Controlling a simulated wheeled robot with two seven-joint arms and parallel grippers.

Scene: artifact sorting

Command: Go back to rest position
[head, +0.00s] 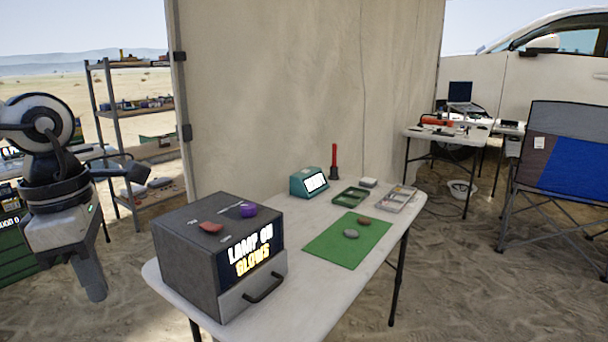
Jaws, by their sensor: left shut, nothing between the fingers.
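My left gripper (95,288) hangs at the left side of the view, pointing down, with its fingers together and nothing between them. It is in the air to the left of the table (310,318), apart from the table and everything on it. A grey box (185,262) with a lit sign reading "LAMP ON GLOWS" and a drawer handle stands on the table's near left end. A red piece (211,227) and a purple piece (248,210) lie on top of it. Two stones, one grey (351,234) and one brown (364,221), lie on a green mat (340,252). My right gripper is not in view.
A teal device with a screen (309,182), a green tray (351,196) and a sectioned tray (397,200) stand at the table's back. A shelf rack (115,115) stands behind my left arm. A folding chair (565,150) is at the right. Sandy ground is open right of the table.

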